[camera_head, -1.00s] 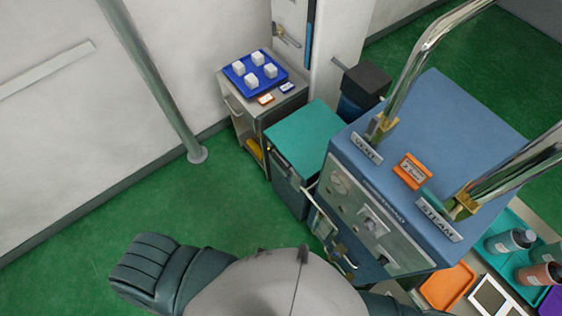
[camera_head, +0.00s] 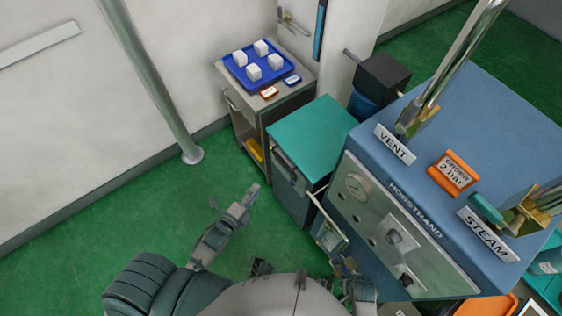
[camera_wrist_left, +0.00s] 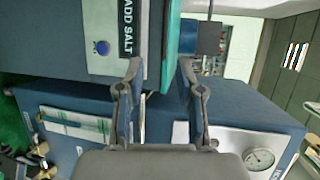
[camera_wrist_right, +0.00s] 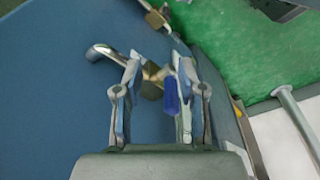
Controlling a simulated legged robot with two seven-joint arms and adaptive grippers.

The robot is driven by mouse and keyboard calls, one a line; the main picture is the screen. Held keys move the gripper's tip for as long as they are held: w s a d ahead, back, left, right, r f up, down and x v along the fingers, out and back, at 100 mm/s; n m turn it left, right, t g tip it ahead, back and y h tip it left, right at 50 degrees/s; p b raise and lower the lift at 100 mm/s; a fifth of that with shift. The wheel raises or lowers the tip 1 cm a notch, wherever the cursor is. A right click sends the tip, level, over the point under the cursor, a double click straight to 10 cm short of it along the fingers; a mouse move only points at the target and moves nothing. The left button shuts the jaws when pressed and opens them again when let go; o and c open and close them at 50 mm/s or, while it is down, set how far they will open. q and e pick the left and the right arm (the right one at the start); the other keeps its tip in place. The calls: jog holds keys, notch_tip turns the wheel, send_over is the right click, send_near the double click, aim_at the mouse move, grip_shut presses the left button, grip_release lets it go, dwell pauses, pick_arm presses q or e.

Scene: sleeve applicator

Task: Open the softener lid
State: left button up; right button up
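The softener (camera_head: 290,200) is a grey-blue box with a flat teal lid (camera_head: 312,136), which lies shut on top. In the left wrist view the lid's teal edge (camera_wrist_left: 171,45) runs beyond and between the fingertips, beside the softener's ADD SALT label (camera_wrist_left: 127,25). My left gripper (camera_head: 233,199) is open and empty, in front and to the left of the softener, apart from the lid in the head view. My right gripper (camera_wrist_right: 158,62) is open in its wrist view, its fingers either side of a brass fitting (camera_wrist_right: 151,80) and a blue handle (camera_wrist_right: 171,95); contact cannot be told.
The large blue machine (camera_head: 430,190) with VENT and STEAM pipes stands right of the softener. A steel cart (camera_head: 285,105) with a blue tray (camera_head: 240,76) of white cubes stands behind it. A grey pole (camera_head: 155,90) rises at left. Green floor is free in front.

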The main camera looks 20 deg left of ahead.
pick_arm(q)
jog(key=b, duration=0.2)
send_near(280, 160)
jog(key=w+d+f, duration=0.2)
jog(key=w, duration=0.5)
jog(key=w+f, duration=0.1)
jog(key=w, duration=0.1)
jog(key=shift+w+a+b, duration=0.1)
jog(key=shift+w+b, duration=0.25)
jog(key=shift+b, duration=0.05)
jog(key=shift+d+r, duration=0.15)
jog(key=shift+d, duration=0.5)
jog(key=shift+c, duration=0.3)
grip_shut()
jog(key=shift+a, duration=0.4)
pick_arm(e)
notch_tip(280, 160, up, 8)
jog(key=shift+d, duration=0.4)
